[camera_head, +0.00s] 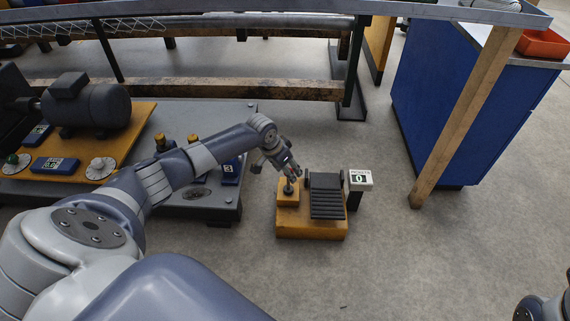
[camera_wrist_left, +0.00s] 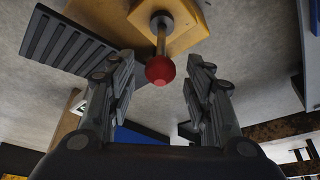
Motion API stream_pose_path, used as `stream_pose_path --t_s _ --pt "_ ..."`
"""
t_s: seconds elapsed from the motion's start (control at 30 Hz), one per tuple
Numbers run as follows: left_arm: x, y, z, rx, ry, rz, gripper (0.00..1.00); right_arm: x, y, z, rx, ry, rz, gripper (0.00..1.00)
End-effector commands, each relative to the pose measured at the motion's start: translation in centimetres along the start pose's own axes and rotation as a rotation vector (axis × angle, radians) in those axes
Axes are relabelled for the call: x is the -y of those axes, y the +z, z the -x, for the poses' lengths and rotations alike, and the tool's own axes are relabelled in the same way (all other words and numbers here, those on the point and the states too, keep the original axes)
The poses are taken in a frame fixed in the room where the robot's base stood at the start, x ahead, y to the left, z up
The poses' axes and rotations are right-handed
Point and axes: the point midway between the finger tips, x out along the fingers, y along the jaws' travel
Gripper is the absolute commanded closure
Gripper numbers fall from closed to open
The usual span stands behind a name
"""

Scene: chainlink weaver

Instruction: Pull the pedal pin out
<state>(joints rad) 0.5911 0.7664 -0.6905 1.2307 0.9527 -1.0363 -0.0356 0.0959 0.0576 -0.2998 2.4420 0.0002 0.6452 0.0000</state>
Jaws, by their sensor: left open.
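The pedal pin (camera_wrist_left: 160,68) has a red ball knob on a metal rod that stands in a yellow block. In the left wrist view, the knob shows between the two open fingers of my left gripper (camera_wrist_left: 161,75), with a gap on each side. In the head view, my left gripper (camera_head: 290,174) hangs just above the pin's base (camera_head: 288,189) and covers the knob. The black ribbed pedal (camera_head: 326,196) sits beside the pin on the yellow pedal base (camera_head: 311,229). My right gripper is out of view.
A small counter box (camera_head: 360,180) stands right of the pedal. A grey machine platform (camera_head: 210,207) with a motor (camera_head: 86,104) lies left. A wooden post (camera_head: 467,115) and blue cabinet (camera_head: 462,90) stand right. Floor in front of the pedal is clear.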

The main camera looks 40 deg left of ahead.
Motion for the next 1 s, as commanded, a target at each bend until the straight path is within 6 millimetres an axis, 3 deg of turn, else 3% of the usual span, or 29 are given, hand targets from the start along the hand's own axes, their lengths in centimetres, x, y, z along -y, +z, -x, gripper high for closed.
stream_pose_path --t_s 0.17,0.6,0.77,1.0 --pt "0.1 0.0 1.9 -0.001 -0.001 -0.002 0.53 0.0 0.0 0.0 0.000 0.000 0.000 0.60" --pt "0.1 0.0 10.3 -0.002 -0.002 -0.001 0.53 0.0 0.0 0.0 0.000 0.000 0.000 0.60" --pt "0.1 0.0 11.6 -0.002 -0.001 0.000 0.53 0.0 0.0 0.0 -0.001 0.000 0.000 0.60" --pt "0.1 0.0 11.8 -0.001 0.000 0.000 0.53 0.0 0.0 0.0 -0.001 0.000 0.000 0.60"
